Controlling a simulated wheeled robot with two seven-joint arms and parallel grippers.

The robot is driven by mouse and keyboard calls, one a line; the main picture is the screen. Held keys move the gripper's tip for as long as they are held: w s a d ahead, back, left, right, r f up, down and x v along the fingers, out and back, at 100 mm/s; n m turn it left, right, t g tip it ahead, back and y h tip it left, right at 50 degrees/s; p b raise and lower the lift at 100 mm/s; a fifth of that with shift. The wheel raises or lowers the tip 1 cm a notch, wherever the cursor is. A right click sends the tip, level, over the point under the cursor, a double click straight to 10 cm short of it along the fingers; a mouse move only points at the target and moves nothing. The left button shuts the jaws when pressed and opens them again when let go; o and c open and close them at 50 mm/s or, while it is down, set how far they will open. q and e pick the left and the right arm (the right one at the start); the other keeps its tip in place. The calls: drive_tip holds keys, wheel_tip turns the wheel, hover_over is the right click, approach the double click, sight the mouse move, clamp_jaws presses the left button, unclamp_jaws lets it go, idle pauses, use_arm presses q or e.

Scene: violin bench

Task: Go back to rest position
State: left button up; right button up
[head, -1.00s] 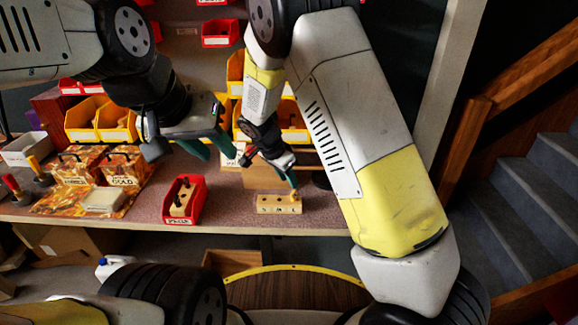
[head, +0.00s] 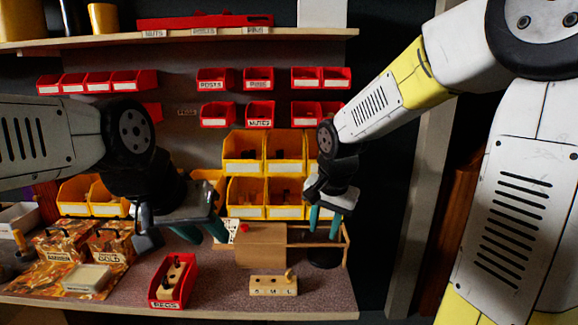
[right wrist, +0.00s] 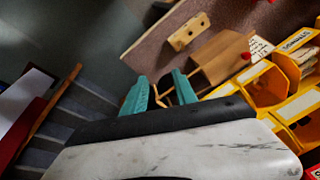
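My left gripper (head: 202,233) hangs above the bench behind the red bin (head: 153,291), with its teal fingers apart and nothing seen between them. My right gripper (head: 324,222) is raised at the right of the bench, its two teal fingers apart and empty. The right wrist view also shows these open fingers (right wrist: 160,92). A wooden block with a row of holes (head: 268,287) lies near the bench's front, with a small peg (head: 290,274) at its right end. The right gripper is clear of the block, which also shows in the right wrist view (right wrist: 187,33).
A brown box (head: 262,249) and a wooden frame (head: 345,240) stand close to the right gripper. Yellow bins (head: 245,199) are stacked behind, with red bins (head: 214,122) on the wall. Patterned cases (head: 67,241) stand at left. The bench front (head: 222,290) is clear between red bin and block.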

drive_tip(key=s+d+r+n+t, duration=0.1)
drive_tip(key=s+d+r+n, duration=0.2)
drive_tip(key=s, duration=0.4)
drive_tip(key=s+d+r+n+t+y, duration=0.1)
drive_tip(key=s+d+r+n+t, duration=0.1)
drive_tip(key=s+r, duration=0.3)
drive_tip(key=s+d, duration=0.1)
drive_tip(key=s, duration=0.2)
drive_tip(key=shift+s+r+n+y, duration=0.2)
drive_tip(key=shift+r+n+y, duration=0.1)
drive_tip(key=shift+r+n, duration=0.1)
